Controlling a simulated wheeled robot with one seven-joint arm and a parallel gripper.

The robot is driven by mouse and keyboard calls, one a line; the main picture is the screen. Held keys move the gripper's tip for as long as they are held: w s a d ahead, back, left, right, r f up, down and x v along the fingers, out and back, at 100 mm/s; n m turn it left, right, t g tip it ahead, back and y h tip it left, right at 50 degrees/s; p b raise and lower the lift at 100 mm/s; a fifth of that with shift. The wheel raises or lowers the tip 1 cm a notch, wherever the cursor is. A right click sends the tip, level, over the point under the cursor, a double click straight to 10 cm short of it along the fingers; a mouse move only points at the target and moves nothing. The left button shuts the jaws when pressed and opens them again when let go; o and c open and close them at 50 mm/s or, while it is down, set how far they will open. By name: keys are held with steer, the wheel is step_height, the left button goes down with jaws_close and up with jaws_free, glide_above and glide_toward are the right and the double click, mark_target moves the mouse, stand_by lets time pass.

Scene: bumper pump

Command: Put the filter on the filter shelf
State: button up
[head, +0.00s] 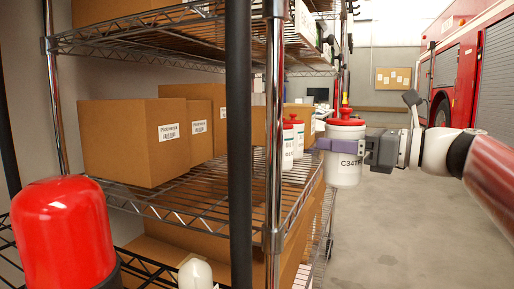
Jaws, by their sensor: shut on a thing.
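A white canister with a red lid and a label reading "C34T…" (344,173), seemingly the filter, is upright in my gripper (335,145). The purple fingers are shut on its side below the lid. My arm comes in from the right. The canister is just right of the wire shelf (215,195), apart from the near post. On that shelf two smaller white bottles with red tops (298,138) stand left of the canister. Which shelf is the filter shelf I cannot tell. The far finger is hidden.
Cardboard boxes (135,140) fill the left of the wire shelf. A chrome post (274,130) and a dark post (238,150) stand in front. A red dome (65,235) is at lower left. A red truck (490,80) stands at right. The floor (400,240) is clear.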

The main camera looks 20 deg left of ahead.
steer(key=f+x, duration=0.1)
steer(key=x, duration=0.5)
steer(key=f+b+x, duration=0.1)
steer(key=x, duration=0.4)
steer(key=f+b+x, duration=0.1)
steer(key=x, duration=0.5)
steer(key=shift+a+f, duration=0.35)
steer(key=shift+a, duration=0.05)
steer(key=shift+r, duration=0.1)
steer(key=o, duration=1.6)
steer(key=shift+c, duration=0.2)
steer(key=v, duration=1.2)
